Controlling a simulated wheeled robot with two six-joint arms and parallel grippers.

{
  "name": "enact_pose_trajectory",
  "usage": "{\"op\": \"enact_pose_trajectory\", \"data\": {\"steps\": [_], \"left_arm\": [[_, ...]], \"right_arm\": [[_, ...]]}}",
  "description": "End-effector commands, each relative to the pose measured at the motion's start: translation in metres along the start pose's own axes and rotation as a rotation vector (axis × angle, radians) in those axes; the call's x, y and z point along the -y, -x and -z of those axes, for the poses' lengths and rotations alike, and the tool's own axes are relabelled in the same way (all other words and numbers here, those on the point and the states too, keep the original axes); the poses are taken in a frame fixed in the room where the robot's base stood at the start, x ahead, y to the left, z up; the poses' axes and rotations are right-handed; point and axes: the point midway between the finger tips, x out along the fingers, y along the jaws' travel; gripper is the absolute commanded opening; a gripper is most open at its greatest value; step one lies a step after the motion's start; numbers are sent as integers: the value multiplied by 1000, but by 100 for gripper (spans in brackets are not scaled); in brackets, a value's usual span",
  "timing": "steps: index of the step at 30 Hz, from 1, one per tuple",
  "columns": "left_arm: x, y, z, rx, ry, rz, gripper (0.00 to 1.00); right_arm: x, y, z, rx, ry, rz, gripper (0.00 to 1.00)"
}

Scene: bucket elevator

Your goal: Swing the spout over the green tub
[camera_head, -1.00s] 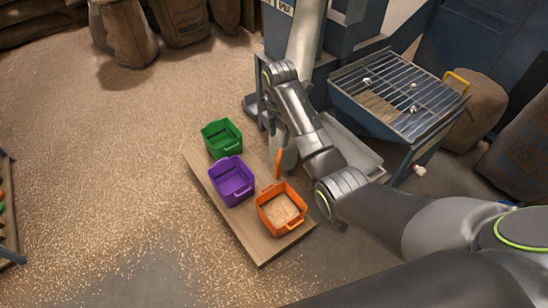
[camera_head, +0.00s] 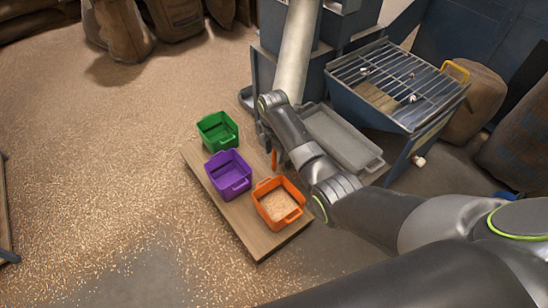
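The green tub (camera_head: 218,132) stands at the far end of a wooden board and looks empty. The purple tub (camera_head: 229,175) is in the middle, and the orange tub (camera_head: 266,186) at the near end holds pale grain. The pale pipe of the spout (camera_head: 296,50) comes down behind my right arm; its lower end is hidden. A thin orange piece (camera_head: 274,161), perhaps a handle, hangs beside the board. My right gripper (camera_head: 271,143) is near it, mostly hidden by my arm, so its fingers cannot be made out. My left gripper is out of view.
The wooden board (camera_head: 246,231) carries the tubs. A grey tray (camera_head: 340,136) lies right of my arm, below a blue hopper with a barred grate (camera_head: 385,85). Sacks (camera_head: 124,30) stand at the back. Spilled grain covers the floor; the left side is open.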

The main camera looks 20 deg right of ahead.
Motion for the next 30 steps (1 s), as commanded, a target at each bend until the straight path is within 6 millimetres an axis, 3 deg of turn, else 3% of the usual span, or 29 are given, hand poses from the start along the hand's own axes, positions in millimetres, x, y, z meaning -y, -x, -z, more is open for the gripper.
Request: {"op": "enact_pose_trajectory", "data": {"steps": [6, 17, 25, 30], "left_arm": [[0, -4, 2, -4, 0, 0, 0], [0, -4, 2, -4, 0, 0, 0], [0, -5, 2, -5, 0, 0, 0], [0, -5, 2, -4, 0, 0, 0]], "right_arm": [[0, -24, 0, -1, 0, 1, 38], [0, -28, 0, 0, 0, -1, 38], [1, -28, 0, 0, -1, 2, 2], [1, -29, -1, 1, -2, 3, 0]]}}
